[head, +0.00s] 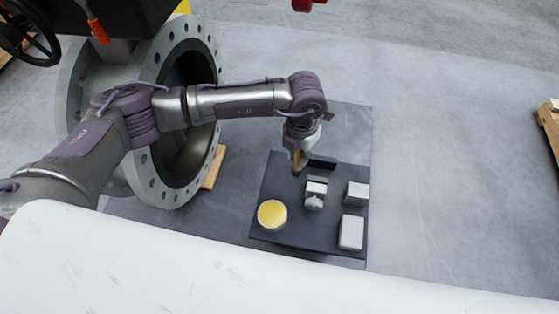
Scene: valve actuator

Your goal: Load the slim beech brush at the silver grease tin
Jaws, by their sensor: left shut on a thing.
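My left gripper (302,146) is at the far edge of the dark mat, pointing down and shut on a small tan wooden piece, seemingly the slim beech brush (297,161). The gripper hides much of it, and I cannot make out its bristles. The silver grease tin (272,214) is round, open and filled with yellow grease. It stands on the near left part of the mat, below and left of the gripper and apart from it. My right gripper is not in view.
The dark mat (302,233) also bears a black block (322,162), a silver-white fitting (315,191) and two pale boxes (357,193) (351,232). A large flanged valve body (165,170) stands at the left.

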